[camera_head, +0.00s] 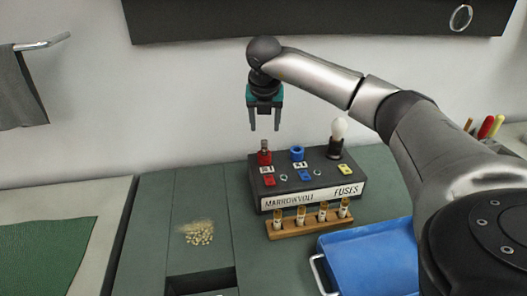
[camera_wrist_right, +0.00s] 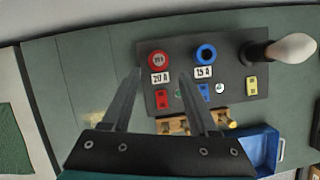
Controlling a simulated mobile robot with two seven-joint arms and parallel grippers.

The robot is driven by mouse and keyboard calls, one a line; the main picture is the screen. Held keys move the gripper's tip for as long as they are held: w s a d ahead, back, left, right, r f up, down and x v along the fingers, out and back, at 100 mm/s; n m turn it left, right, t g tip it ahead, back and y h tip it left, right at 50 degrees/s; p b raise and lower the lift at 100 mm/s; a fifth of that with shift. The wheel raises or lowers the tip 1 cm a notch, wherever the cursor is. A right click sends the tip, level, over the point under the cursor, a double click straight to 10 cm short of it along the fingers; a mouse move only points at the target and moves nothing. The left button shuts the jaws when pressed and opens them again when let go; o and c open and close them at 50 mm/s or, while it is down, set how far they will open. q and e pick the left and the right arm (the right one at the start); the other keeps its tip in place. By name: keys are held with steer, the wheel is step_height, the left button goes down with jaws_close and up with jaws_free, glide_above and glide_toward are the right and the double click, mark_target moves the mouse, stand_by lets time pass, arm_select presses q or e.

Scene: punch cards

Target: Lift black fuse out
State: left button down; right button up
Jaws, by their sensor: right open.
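The dark fuse box (camera_head: 300,182), labelled MARROWVOLT FUSES, sits on the green worktop against the wall. At its right end a black holder (camera_head: 336,148) carries a white bulb-shaped top (camera_head: 339,129); in the wrist view the black holder (camera_wrist_right: 257,54) is at the right. A red socket (camera_head: 264,158) at the left holds a grey-topped piece. A blue ring socket (camera_head: 297,153) stands between them and looks empty. My right gripper (camera_head: 264,128) is open and empty, pointing down above the red socket, left of and apart from the black holder. My left gripper is not in view.
A wooden rack (camera_head: 308,222) with several small fuses stands in front of the box. A blue tray (camera_head: 368,255) lies front right. A pile of pale bits (camera_head: 199,233) and a dark recess (camera_head: 200,282) are to the left. A dark panel (camera_head: 320,15) hangs above.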

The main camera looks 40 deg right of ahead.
mark_target(265, 141)
steer(key=x, duration=0.8)
steer(key=shift+w+f, duration=0.1)
steer(key=shift+f, duration=0.25)
jaws_close()
